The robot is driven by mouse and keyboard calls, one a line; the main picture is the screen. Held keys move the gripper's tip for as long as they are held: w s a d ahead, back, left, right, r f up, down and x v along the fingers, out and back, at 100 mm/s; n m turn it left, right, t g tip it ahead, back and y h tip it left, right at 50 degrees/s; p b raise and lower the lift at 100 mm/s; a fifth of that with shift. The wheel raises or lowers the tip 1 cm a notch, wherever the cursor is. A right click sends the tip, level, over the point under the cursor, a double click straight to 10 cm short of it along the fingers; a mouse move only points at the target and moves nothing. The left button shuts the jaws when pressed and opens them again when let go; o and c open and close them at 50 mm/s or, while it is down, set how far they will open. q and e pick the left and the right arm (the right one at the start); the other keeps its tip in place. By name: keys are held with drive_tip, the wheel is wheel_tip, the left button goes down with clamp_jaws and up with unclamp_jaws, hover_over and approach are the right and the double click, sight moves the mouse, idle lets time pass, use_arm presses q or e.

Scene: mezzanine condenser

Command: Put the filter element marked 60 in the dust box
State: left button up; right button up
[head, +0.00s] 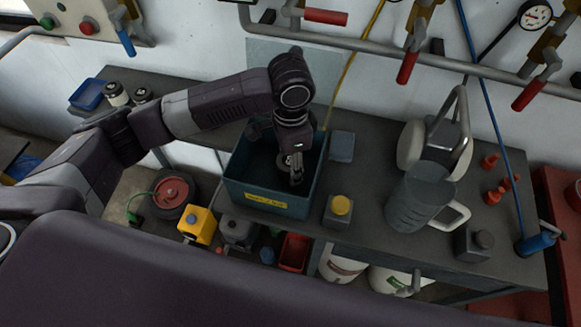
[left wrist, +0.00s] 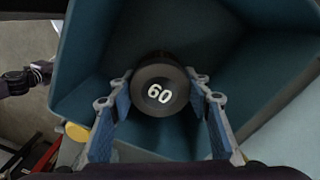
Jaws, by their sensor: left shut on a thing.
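The filter element marked 60 (left wrist: 160,84) is a dark cylinder with white digits on its round end, seen in the left wrist view. My left gripper (head: 296,180) is shut on it, with blue-padded fingers on both sides in the wrist view. The teal open box (head: 262,201) with a yellow label stands on the grey bench. The label is too small to read surely. My left gripper reaches down inside the box's walls, which surround the element in the wrist view. I cannot tell whether the element touches the floor. A dark jointed part, perhaps my right gripper (left wrist: 38,74), shows at the wrist view's left edge.
A yellow-capped block (head: 340,210), a grey block (head: 342,146) and a large grey jug (head: 416,199) stand right of the box. Pipes with red-handled valves (head: 407,67) run above the bench. A blue tray (head: 88,94) sits at far left.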

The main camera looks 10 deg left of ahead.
use_arm(q)
wheel_tip(320, 180, down, 2)
drive_tip(key=shift+f, duration=0.35)
use_arm(e)
drive_tip(key=shift+s+d+r, duration=0.1)
drive_tip(key=shift+s+d, duration=0.1)
drive_tip(key=shift+s, duration=0.35)
use_arm(q)
drive_tip(key=o, duration=1.2)
drive_tip(key=shift+f, duration=0.1)
wheel_tip(320, 180, up, 12)
drive_tip(key=shift+r+b, duration=0.15)
drive_tip(key=shift+b, duration=0.8)
use_arm(e)
drive_tip(key=shift+w+a+f, duration=0.1)
drive_tip(key=shift+a+f, duration=0.1)
drive_tip(key=shift+f, duration=0.85)
use_arm(q)
drive_tip(key=shift+s, duration=0.1)
use_arm(e)
drive_tip(key=shift+d, duration=0.15)
